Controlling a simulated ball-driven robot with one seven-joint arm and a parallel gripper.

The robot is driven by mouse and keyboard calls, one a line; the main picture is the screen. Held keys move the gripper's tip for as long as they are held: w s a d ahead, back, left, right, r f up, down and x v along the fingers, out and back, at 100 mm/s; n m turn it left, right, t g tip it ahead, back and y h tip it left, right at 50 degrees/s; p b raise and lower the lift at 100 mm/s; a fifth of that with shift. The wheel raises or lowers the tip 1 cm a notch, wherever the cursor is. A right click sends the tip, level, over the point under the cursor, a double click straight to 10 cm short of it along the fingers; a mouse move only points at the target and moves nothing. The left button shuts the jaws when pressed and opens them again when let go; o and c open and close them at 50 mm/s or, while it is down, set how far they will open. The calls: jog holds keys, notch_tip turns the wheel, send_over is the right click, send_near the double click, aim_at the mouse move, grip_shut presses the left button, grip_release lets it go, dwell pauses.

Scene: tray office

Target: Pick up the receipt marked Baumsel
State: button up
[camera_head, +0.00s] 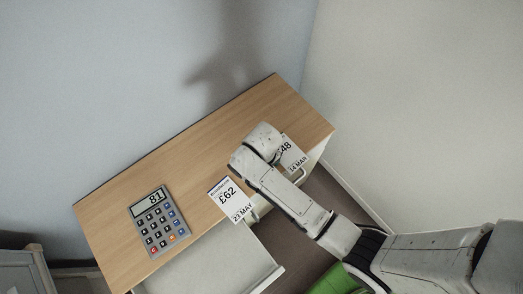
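Two white receipts lie on the wooden desk (180,160). One receipt (232,199) reads £62 and 23 MAY, with a small heading too fine to read surely. The other receipt (293,155) lies to the right, partly hidden by my arm; "48" and 14 MAR show, and its heading is covered. I cannot tell which one is marked Baumsel. My arm reaches in from the lower right, and its end is over the desk beside the right receipt. My gripper's fingers are hidden behind the arm, so I cannot see whether they are open or hold anything.
A grey calculator (158,221) showing 81 lies on the left of the desk. A pale open drawer (215,268) juts from the desk's front. A green object (330,280) is at the bottom. Walls stand behind and to the right. The desk's back left is clear.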

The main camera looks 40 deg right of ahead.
jog(key=c, duration=0.7)
jog(key=shift+c, duration=0.2)
jog(key=shift+r, duration=0.1)
